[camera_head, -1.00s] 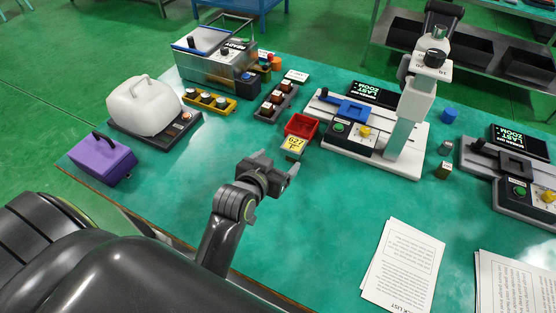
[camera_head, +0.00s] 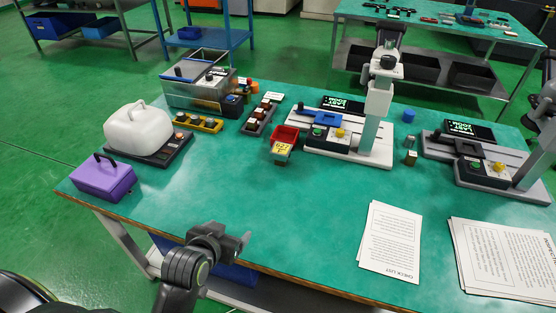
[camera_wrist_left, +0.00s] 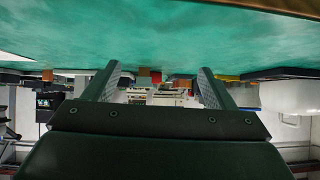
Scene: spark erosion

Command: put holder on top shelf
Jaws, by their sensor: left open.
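I cannot tell for certain which object is the holder. A small block with a yellow numbered tag (camera_head: 282,150) stands at the front of a red bin (camera_head: 286,133), mid-table. My left gripper (camera_head: 232,243) is at the table's front edge, well short of the block, open and empty. In the left wrist view its two fingers (camera_wrist_left: 158,88) are spread with nothing between them; the green tabletop (camera_wrist_left: 160,35) fills the top of that picture. No shelf marked as the top one shows. My right gripper is out of view.
A purple box (camera_head: 103,178), a white container (camera_head: 138,130) and a metal tank (camera_head: 200,82) stand at the left. A measuring station (camera_head: 345,150) is right of the bin. Paper sheets (camera_head: 390,240) lie front right. The front middle is clear.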

